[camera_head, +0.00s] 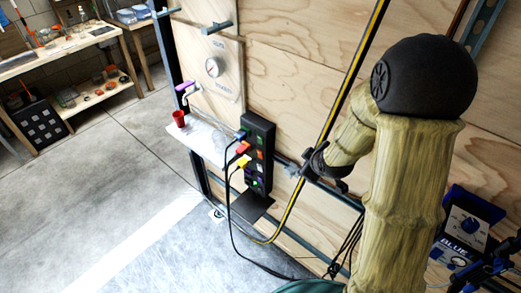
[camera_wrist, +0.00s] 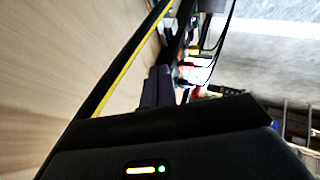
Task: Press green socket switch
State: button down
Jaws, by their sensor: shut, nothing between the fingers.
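A black socket strip (camera_head: 268,131) is fixed upright on the plywood wall in the head view. Small coloured switches run down its right side, with a green switch (camera_head: 259,141) near the top. Blue, red and yellow plugs (camera_head: 243,162) sit along its left side with black cables. My gripper (camera_head: 304,168) is at the wall to the right of the strip, apart from it, with its fingers shut and empty. Its fingers (camera_wrist: 158,88) show dark in the wrist view. Coloured plugs appear small and blurred beyond them, and the green switch cannot be made out there.
A yellow-black hose (camera_head: 340,95) runs down the wall close to my gripper. A white shelf (camera_head: 205,139) with a red cup (camera_head: 179,118) is left of the strip. A blue device (camera_head: 467,224) is at the right. Cables hang below the strip.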

aim_at(260, 140)
jog(key=w+a+f+n+t+y+b, duration=0.3)
jog(key=w+a+f+n+y, duration=0.1)
jog(key=n, duration=0.4)
jog(key=w+a+f+n+t+y+b, duration=0.2)
jog(key=w+a+f+n+t+y, duration=0.1)
jog(key=a+f+n+y, duration=0.3)
notch_tip(260, 140, down, 3)
jog(key=shift+w+a+f+n+b, duration=0.15)
jog(key=shift+w+a+n+b, duration=0.35)
jog(key=shift+a+n, duration=0.5)
jog(key=shift+w+d, duration=0.1)
jog(key=shift+w, duration=0.05)
jog(key=w+a+p, duration=0.1)
jog(key=w, duration=0.2)
jog(key=w+a+p, duration=0.1)
jog(key=w+p, duration=0.1)
jog(key=w, duration=0.2)
jog(key=w+a+r+p, duration=0.1)
jog(key=w+p, duration=0.1)
jog(key=w, duration=0.1)
jog(key=shift+w+a, duration=0.3)
jog(key=shift+w, duration=0.1)
jog(key=shift+f, duration=0.1)
